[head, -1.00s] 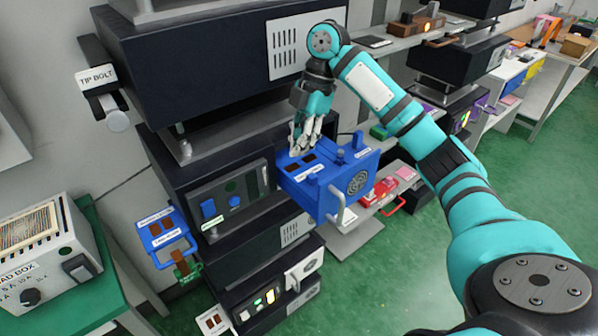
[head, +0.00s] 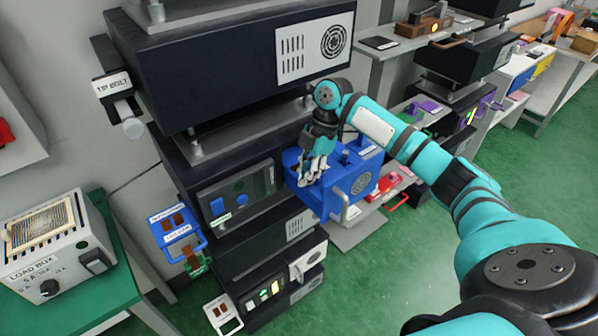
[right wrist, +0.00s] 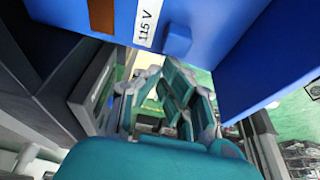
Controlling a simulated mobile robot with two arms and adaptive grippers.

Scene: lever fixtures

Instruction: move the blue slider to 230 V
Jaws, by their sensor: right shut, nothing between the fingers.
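The blue box (head: 350,200) juts from the rack in the head view, with a metal handle and a round grille on its front. In the right wrist view, a small blue block (right wrist: 177,41), which looks like the slider, stands beside a white label (right wrist: 147,22) reading 115 V. My right gripper (head: 312,176) is at the left part of the blue box, and its fingers hide part of the top. Its fingers (right wrist: 172,98) are shut and empty, apart from the blue block in the wrist picture. Contact with the box cannot be told. My left gripper is out of view.
A large black unit (head: 220,70) overhangs on the left. A black panel with blue controls (head: 240,195) is left of the blue box. A red handled part (head: 385,190) lies to its right. A load box (head: 45,240) stands on a green bench. Green floor lies open at right.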

